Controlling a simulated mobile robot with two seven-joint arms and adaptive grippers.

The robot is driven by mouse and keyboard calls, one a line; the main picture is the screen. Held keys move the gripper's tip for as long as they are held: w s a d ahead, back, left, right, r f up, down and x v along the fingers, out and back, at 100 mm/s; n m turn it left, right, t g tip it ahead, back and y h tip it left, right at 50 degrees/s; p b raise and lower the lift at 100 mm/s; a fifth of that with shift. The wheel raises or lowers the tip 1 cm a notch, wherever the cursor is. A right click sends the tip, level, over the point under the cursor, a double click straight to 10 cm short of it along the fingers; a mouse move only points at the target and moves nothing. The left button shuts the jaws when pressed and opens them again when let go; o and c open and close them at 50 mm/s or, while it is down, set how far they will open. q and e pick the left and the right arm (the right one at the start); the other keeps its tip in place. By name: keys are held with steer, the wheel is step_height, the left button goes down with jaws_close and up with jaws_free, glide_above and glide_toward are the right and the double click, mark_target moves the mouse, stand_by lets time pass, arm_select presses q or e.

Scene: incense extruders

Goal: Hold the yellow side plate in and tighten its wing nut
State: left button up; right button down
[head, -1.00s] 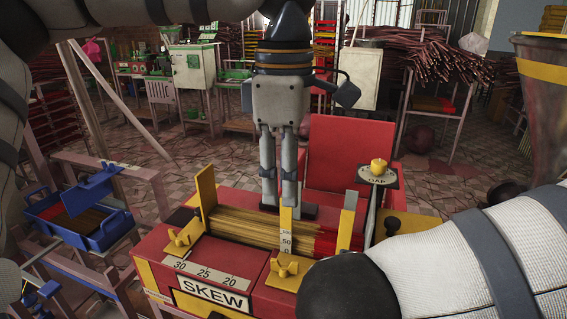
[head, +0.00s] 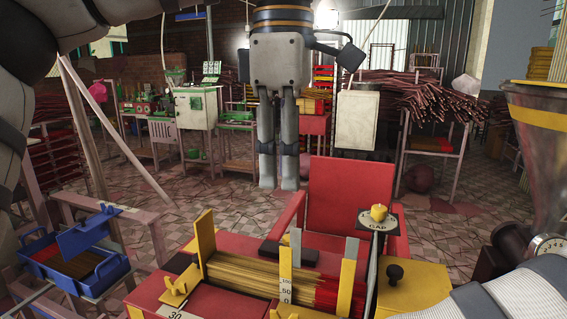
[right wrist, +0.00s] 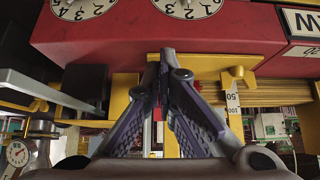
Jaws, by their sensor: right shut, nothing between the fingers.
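Two yellow upright plates, left (head: 205,238) and right (head: 347,273), stand along the bundle of sticks on the red machine. A yellow wing nut (head: 180,284) sits at the left plate's foot. Another wing nut (head: 285,312) shows at the picture's bottom edge, below a scale strip. A wing nut also shows in the right wrist view (right wrist: 234,78). My left gripper (head: 279,187) hangs above and behind the sticks, a narrow gap between its fingers, holding nothing visible. My right gripper (right wrist: 163,58) is shut and empty, left of that wing nut; the head view does not show it.
A yellow knob (head: 378,212) on a GAP dial and a black knob (head: 394,272) stand on the machine's right. A blue tray (head: 75,262) stands at left. A large funnel-like vessel (head: 543,160) stands at right. Open tiled floor lies behind the machine.

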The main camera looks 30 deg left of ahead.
steer(key=shift+s+d, duration=0.25)
steer(key=shift+s, duration=0.85)
steer(key=shift+s+d, duration=0.25)
steer(key=shift+s, duration=0.8)
